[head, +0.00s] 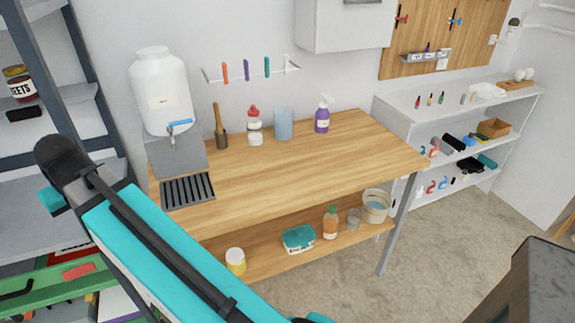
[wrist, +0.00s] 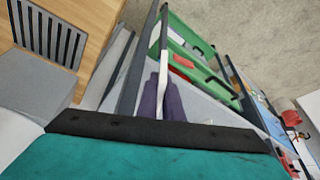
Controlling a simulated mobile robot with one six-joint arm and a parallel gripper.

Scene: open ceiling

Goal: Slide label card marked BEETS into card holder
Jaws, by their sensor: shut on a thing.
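My gripper (wrist: 161,84) shows in the wrist view with its two purple-grey fingers close together. They are shut on a thin white strip, which appears to be the label card (wrist: 164,48) seen edge-on; its lettering cannot be read from here. The card points away from the palm toward the shelving. In the head view my arm reaches to the left, and the fingers and card are hidden. A jar (head: 21,88) with upside-down lettering that looks like BEETS lies on the rack at the upper left. A small black piece (head: 24,113) sits below it; I cannot tell if it is the card holder.
A grey metal rack (head: 88,71) with a green tray (head: 52,290) stands at the left. A wooden workbench (head: 290,168) holds a white water tank (head: 160,85) and bottles. White shelves (head: 400,103) stand at the right. The floor (head: 345,275) in front is clear.

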